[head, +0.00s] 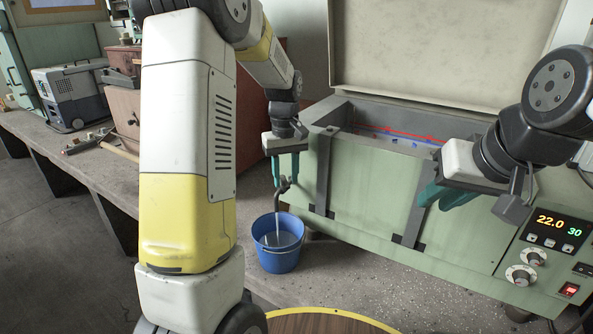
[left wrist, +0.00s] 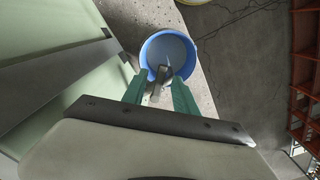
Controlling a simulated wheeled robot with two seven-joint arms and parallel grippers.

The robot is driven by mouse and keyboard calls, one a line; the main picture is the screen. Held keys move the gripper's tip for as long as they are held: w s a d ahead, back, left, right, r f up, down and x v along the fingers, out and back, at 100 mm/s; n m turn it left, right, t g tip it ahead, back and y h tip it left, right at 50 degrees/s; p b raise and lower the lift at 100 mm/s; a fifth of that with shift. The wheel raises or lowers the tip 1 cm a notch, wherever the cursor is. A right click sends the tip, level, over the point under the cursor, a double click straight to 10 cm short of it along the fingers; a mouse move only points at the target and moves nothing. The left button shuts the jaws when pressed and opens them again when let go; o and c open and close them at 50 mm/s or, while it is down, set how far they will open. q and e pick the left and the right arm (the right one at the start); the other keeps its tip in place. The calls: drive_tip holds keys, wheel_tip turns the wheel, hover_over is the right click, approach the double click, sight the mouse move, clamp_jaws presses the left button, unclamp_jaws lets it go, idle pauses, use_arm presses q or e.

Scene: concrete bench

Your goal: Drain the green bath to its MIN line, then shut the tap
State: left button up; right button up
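The green bath (head: 375,190) stands open, with a red line (head: 385,131) and a blue line lower down on its inner wall. I cannot read their labels or tell the water level. The tap (head: 284,186) is on the bath's left end; it also shows in the left wrist view (left wrist: 157,88). A thin pale stream falls below it into the blue bucket (head: 277,262), which holds some water. My left gripper (head: 286,182) is at the tap, its teal fingers apart on either side of it with gaps. My right gripper (head: 444,202) is empty before the bath's front, its fingers apart.
The raised lid (head: 440,50) stands behind the bath. A control panel (head: 548,246) at right shows 22.0 and 30. A bench (head: 75,165) at left carries a cool box (head: 75,95) and tools. A round wooden top (head: 320,323) is at the bottom.

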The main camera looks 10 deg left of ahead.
use_arm(q)
clamp_jaws()
drive_tip(key=shift+d+n, duration=0.1)
drive_tip(key=shift+n, duration=0.2)
drive_tip(key=shift+w+d+n, duration=0.2)
drive_tip(key=shift+w+n, duration=0.05)
drive_tip(key=shift+n, duration=0.8)
drive_tip(key=shift+w+d+n, duration=0.25)
drive_tip(key=shift+n, duration=0.75)
drive_tip(key=shift+w+d+n, duration=0.2)
drive_tip(key=shift+w+n, duration=0.05)
drive_tip(key=shift+n, duration=0.8)
unclamp_jaws()
